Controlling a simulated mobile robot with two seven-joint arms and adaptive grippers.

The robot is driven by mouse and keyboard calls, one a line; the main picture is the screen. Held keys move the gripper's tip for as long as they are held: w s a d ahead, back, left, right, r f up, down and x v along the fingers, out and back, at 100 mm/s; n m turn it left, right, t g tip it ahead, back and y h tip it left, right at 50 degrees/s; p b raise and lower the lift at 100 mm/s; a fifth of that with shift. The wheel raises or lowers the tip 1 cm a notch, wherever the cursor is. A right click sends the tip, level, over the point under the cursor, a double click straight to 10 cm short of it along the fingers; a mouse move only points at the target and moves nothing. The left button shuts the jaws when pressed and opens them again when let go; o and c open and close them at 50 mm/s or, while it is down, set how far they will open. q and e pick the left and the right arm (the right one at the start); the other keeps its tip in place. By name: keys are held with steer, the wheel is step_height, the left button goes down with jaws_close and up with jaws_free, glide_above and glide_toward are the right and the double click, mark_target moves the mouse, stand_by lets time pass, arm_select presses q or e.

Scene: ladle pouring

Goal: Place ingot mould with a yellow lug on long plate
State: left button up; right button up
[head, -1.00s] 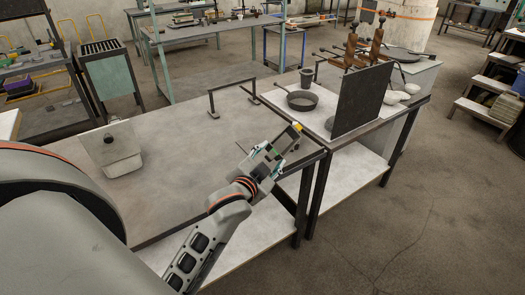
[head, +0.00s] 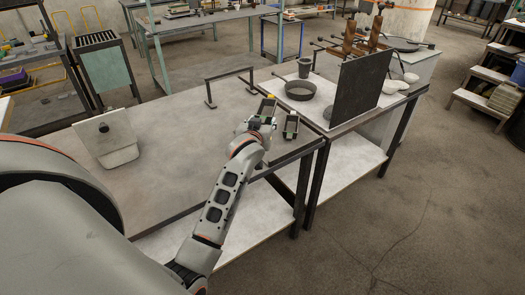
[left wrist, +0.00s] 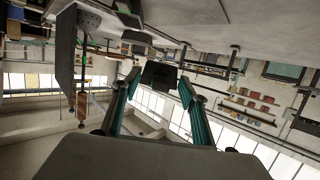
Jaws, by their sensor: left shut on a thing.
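My left gripper (head: 257,125) is shut on a dark ingot mould (head: 266,107) with a yellow lug (head: 270,96) at its far end. The mould is over the far right part of the grey table; I cannot tell whether it touches the top. In the left wrist view, the teal fingers (left wrist: 159,95) close on the dark mould (left wrist: 160,75). A second dark mould (head: 290,126) stands on the table just right of the gripper. I cannot clearly pick out the long plate. My right gripper is not in view.
A low dark bar frame (head: 230,74) stands at the table's back edge. A pale box-like thing (head: 108,138) is at the left. On the adjoining table are a pan (head: 300,91), a dark cup (head: 304,68) and an upright dark panel (head: 357,90). The table's middle is clear.

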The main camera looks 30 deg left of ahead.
arm_select(q)
step_height(320, 180, down, 7)
steer(key=shift+r+b, duration=0.1)
steer(key=shift+b, duration=0.35)
step_height(320, 180, down, 4)
steer(key=shift+f+b, duration=0.2)
steer(key=shift+b, duration=0.3)
steer(key=shift+f, duration=0.55)
steer(key=o, duration=1.2)
steer(key=shift+f, duration=0.15)
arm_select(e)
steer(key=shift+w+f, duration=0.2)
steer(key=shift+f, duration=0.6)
arm_select(q)
steer(key=shift+s+d, duration=0.1)
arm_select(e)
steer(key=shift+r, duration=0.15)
